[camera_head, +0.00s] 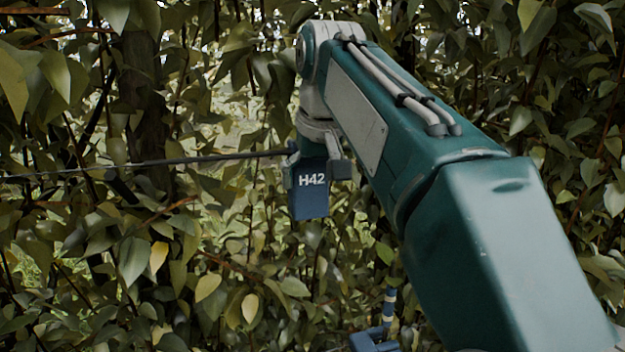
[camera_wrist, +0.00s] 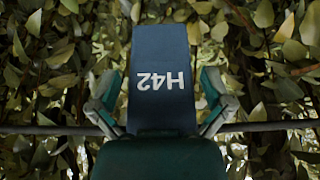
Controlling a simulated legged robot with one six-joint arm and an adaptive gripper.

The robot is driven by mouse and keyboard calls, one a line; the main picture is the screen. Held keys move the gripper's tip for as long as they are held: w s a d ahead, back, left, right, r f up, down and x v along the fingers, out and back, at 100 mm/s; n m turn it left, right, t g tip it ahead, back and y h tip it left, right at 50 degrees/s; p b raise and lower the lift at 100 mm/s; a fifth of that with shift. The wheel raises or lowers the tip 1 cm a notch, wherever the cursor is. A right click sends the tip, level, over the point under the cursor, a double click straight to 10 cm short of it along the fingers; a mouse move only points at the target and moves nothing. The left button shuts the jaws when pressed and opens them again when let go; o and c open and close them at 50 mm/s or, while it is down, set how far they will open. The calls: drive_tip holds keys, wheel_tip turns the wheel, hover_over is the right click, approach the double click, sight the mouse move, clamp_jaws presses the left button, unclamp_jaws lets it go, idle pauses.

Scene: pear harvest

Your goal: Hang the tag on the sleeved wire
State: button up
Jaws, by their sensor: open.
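The dark blue tag (camera_head: 309,200) marked "H42" is upright below my wrist in the head view. In the wrist view the tag (camera_wrist: 160,45) stands between my fingers, its lettering upside down. My gripper (camera_head: 315,178) is open around the tag, one finger on each side; both fingers also show in the wrist view (camera_wrist: 160,108). The dark wire (camera_head: 190,162) comes in from the left and meets the tag's upper left corner. In the wrist view the wire (camera_wrist: 262,126) passes behind my gripper. The tag's top is hidden, so I cannot tell how it sits on the wire.
Dense leafy branches (camera_head: 135,255) fill the background and surround the arm. A dark trunk (camera_head: 140,90) stands at the left behind the wire. A blue part with a striped piece (camera_head: 375,340) shows low beside my arm. Leaves crowd both sides in the wrist view.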

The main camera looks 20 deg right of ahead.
drive_tip(key=v, duration=0.7)
drive_tip(key=s+f, duration=0.6)
drive_tip(key=f, duration=0.4)
drive_tip(key=s+f+t, duration=0.1)
drive_tip(key=s+f, duration=0.5)
drive_tip(key=f, duration=0.5)
drive_tip(key=s+f, duration=0.6)
drive_tip(key=f, duration=0.5)
drive_tip(key=shift+f, duration=0.15)
idle(0.5)
